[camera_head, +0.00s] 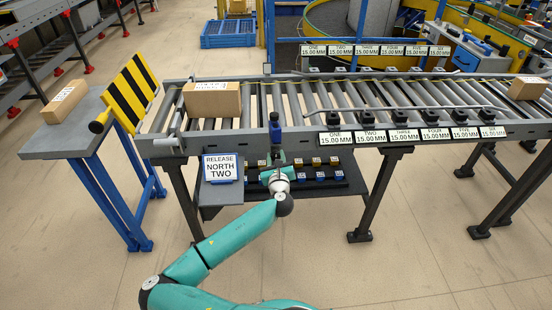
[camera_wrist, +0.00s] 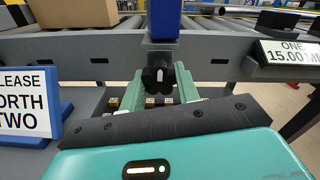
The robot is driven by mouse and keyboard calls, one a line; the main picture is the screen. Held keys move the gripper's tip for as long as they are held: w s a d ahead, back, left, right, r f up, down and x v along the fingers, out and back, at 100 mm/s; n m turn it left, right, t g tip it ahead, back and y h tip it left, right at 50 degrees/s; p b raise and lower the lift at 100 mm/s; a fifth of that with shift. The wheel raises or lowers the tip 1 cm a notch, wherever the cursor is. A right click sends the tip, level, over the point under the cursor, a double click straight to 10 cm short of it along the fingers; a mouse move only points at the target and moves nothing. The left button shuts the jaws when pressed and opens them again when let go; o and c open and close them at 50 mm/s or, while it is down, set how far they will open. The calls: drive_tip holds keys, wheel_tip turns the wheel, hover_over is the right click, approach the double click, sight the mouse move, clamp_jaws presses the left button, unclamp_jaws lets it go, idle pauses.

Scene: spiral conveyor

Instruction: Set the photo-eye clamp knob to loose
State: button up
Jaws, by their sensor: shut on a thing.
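The photo-eye clamp knob (camera_wrist: 158,76) is black with a white pointer mark that stands about upright in the wrist view. It sits just below the blue photo-eye body (camera_wrist: 164,20), on the front rail of the conveyor. The photo-eye also shows in the head view (camera_head: 275,129). My gripper (camera_wrist: 160,84) has its green fingers on both sides of the knob and is shut on it. In the head view my gripper (camera_head: 276,162) reaches up to the rail from below, and the knob is hard to make out there.
A sign (camera_head: 219,168) reading "RELEASE NORTH TWO" stands left of my gripper. A shelf with several small blocks (camera_head: 317,175) lies below the rail. Number plates (camera_head: 335,137) line the rail to the right. A carton (camera_head: 211,100) rests on the rollers.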

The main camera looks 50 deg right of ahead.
idle(0.3)
drive_tip(key=o, duration=1)
drive_tip(key=shift+c, duration=0.2)
drive_tip(key=v, duration=1.4)
drive_tip(key=shift+d, duration=0.1)
